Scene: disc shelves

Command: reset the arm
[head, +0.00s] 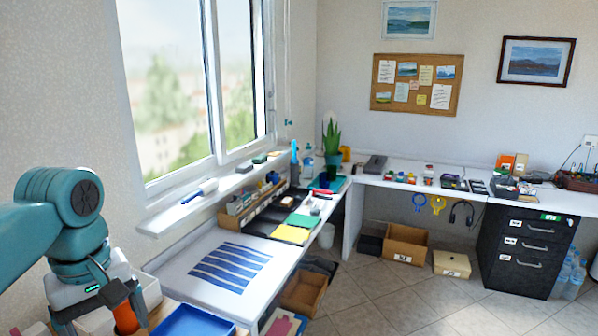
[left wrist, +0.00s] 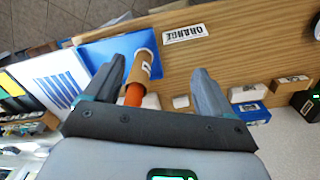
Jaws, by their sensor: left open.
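My left arm comes in from the left in the head view, with my left gripper (head: 100,316) low in the corner over the near counter. In the left wrist view the left gripper (left wrist: 158,66) has its two grey fingers spread wide. A brown tube with a white label (left wrist: 144,66) and an orange part (left wrist: 134,95) shows between the fingers, nearer the left finger, with no clear contact on both sides. An orange-brown piece (head: 126,316) also shows beside the gripper in the head view. My right gripper is in neither view.
A blue tray (head: 190,322) lies right of the gripper. A label reading ORANGE (left wrist: 185,34) is on the wooden surface. A striped blue mat (head: 230,266) lies on the white counter under the window. Shelves of small items and a black drawer cabinet (head: 526,250) stand farther off.

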